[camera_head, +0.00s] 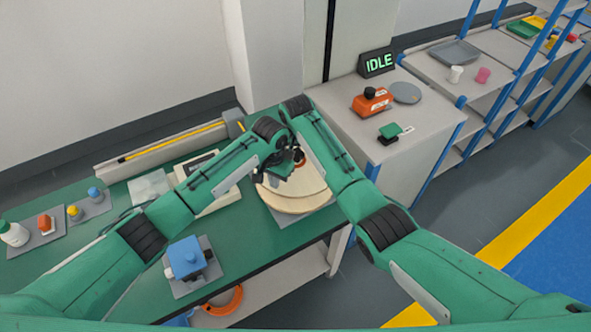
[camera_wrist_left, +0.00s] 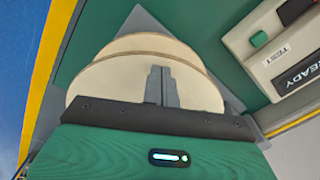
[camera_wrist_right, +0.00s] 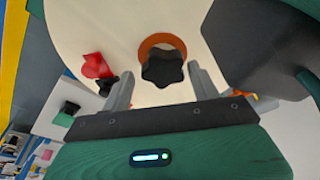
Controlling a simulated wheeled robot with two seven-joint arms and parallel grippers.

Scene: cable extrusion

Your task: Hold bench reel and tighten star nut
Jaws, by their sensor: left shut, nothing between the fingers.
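The bench reel (camera_head: 290,201), with pale round wooden flanges, sits at the right end of the green bench. In the left wrist view the reel (camera_wrist_left: 110,78) lies under my left gripper (camera_wrist_left: 160,70), whose two fingers are together with nothing between them. I cannot tell whether they touch the reel. In the right wrist view the black star nut (camera_wrist_right: 163,69) sits at the reel's middle over an orange ring (camera_wrist_right: 164,43). My right gripper (camera_wrist_right: 161,76) is open, one finger on each side of the nut, with gaps showing. In the head view both grippers hide the nut.
A white TEST/READY box (camera_wrist_left: 272,45) stands beside the reel. A blue block device (camera_head: 186,258) sits near the bench front. A grey cabinet (camera_head: 437,100) to the right carries an orange device (camera_head: 371,102) and an IDLE sign (camera_head: 377,63). The two arms are close together over the reel.

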